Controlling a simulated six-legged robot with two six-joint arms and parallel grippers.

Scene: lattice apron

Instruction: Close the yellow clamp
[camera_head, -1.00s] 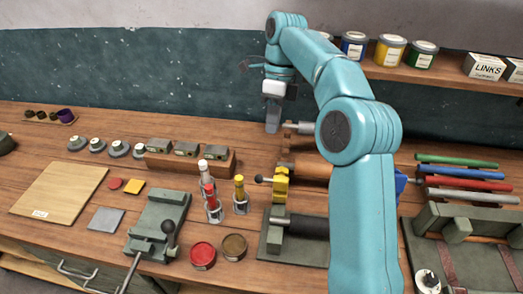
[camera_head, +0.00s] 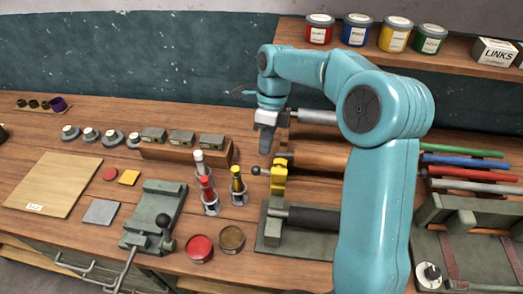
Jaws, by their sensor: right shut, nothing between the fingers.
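The yellow clamp (camera_head: 279,177) stands on a dark base plate near the middle of the bench, with a dark ball-ended lever (camera_head: 256,170) sticking out to its left. My right gripper (camera_head: 265,150) points down just above and beside the lever's ball. It looks shut and empty, with a small gap to the ball. My teal right arm covers the area to the right of the clamp. My left gripper is not in view.
Red and yellow-capped bottles (camera_head: 237,183) stand in holders left of the clamp. A wooden block with grey pieces (camera_head: 182,150) lies further left. A green vise (camera_head: 157,208) and two round tins (camera_head: 200,248) are in front. Coloured rods (camera_head: 468,174) lie at right.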

